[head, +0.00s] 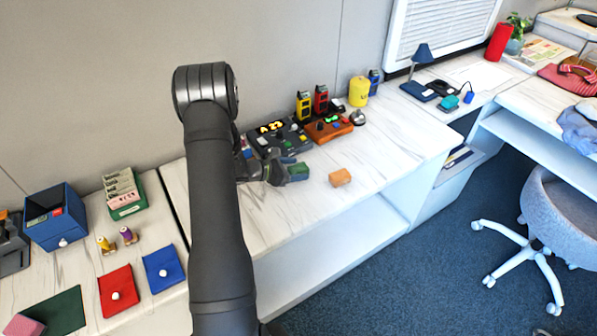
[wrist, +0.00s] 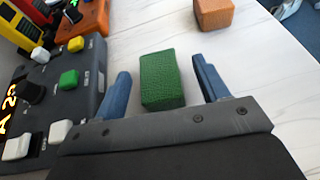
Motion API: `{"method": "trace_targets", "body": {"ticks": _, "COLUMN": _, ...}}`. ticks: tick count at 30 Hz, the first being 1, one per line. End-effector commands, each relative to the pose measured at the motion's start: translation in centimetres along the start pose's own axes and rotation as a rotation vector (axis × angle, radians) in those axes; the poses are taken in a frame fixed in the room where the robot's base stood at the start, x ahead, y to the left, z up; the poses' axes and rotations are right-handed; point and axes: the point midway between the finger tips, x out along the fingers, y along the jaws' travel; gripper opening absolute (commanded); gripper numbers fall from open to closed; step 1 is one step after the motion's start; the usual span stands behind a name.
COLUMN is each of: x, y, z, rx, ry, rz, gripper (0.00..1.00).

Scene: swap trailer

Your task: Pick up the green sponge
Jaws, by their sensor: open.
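The green sponge (wrist: 161,80) is a small textured block on the white marbled counter, between my gripper's two blue fingers in the wrist view. My gripper (wrist: 165,85) is open, with a gap visible on each side of the sponge. I cannot tell whether the fingers are down at its height. In the head view, my gripper (head: 287,173) is low over the counter, partly hidden behind my arm. The sponge (head: 298,170) shows there as a green patch at the fingers.
A dark control panel with buttons (wrist: 88,75) stands close to the left finger. An orange block (head: 340,177) lies to the right of the sponge. An orange button box (head: 328,127) and several radios are behind. The counter right of the orange block is clear.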

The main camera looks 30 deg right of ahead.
Motion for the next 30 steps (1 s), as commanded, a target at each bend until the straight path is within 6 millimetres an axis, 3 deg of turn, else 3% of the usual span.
{"method": "trace_targets", "body": {"ticks": 4, "x": 2.3, "y": 0.0, "z": -0.1, "rx": 0.0, "ry": 0.002, "rz": -0.002, "gripper": 0.67}}
{"method": "trace_targets", "body": {"ticks": 11, "x": 2.7, "y": 0.1, "z": -0.1, "rx": -0.001, "ry": 0.002, "rz": -0.001, "gripper": 0.67}}
{"method": "trace_targets", "body": {"ticks": 14, "x": 2.7, "y": 0.1, "z": -0.1, "rx": -0.001, "ry": 0.002, "rz": -0.001, "gripper": 0.54}}
{"method": "trace_targets", "body": {"ticks": 19, "x": 2.7, "y": 0.1, "z": -0.1, "rx": -0.001, "ry": 0.002, "rz": -0.001, "gripper": 0.2}}
{"method": "trace_targets", "body": {"ticks": 30, "x": 2.5, "y": 0.1, "z": 0.2, "rx": 0.0, "ry": 0.001, "rz": 0.0, "gripper": 0.2}}
